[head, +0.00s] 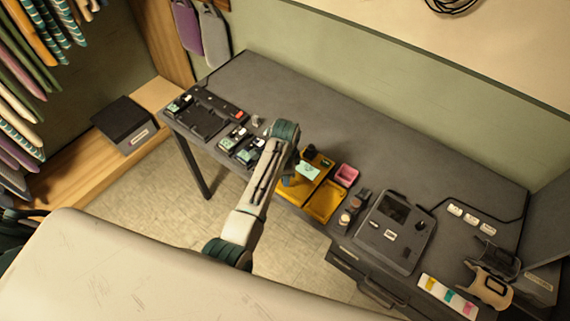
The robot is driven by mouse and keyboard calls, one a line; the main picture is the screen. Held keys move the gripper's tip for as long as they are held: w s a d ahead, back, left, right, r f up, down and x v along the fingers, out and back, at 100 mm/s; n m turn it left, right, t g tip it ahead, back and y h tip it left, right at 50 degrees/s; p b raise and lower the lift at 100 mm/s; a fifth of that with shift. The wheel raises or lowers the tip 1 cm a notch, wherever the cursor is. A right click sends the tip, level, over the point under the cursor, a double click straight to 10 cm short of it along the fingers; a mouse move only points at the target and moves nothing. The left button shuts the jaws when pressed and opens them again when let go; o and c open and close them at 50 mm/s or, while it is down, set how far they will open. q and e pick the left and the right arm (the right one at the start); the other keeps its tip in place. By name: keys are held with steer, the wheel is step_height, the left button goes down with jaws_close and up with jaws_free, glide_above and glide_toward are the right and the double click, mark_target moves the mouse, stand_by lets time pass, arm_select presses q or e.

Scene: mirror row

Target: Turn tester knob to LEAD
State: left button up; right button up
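The likely tester is a dark grey box (376,246) on the right half of the bench, with a dark screen (393,209) and a small white label. A small dark part (420,226) at its right side may be the knob; its setting is too small to read. One arm, which I take as my left, reaches up from the lower middle. My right gripper is out of view.
The dark bench (330,118) is clear along its back. Yellow trays (325,201), a pink box (346,174) and small jars (345,217) stand left of the tester. A colour-marked strip (447,297) and a tan cuff-like holder (490,287) lie right. Black devices (205,115) fill the left end.

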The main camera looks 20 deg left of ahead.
arm_select(q)
step_height(320, 180, up, 9)
steer(key=b, duration=0.2)
stand_by(0.5)
